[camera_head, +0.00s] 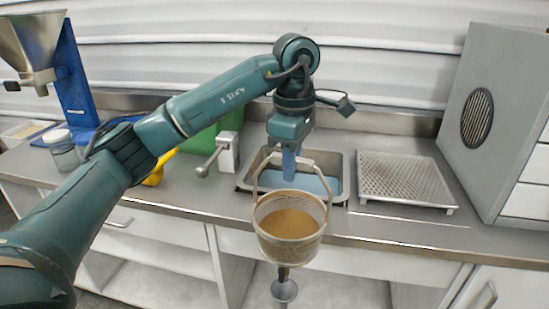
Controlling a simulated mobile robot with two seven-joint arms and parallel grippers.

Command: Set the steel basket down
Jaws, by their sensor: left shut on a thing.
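The steel basket (290,243) hangs upright from its arched handle and holds brown substrate (287,224). My left gripper (290,172) points down and is shut on the top of the handle. The basket hangs in front of the counter's front edge, apart from the counter top as far as I can tell. Behind it a sink basin (329,190) with bluish water is set in the counter. My right gripper is not in view.
A perforated drain rack (405,179) lies on the counter right of the basin, beside a grey cabinet (487,120). A steel hopper (33,45) on a blue stand and a jar (62,152) are at left.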

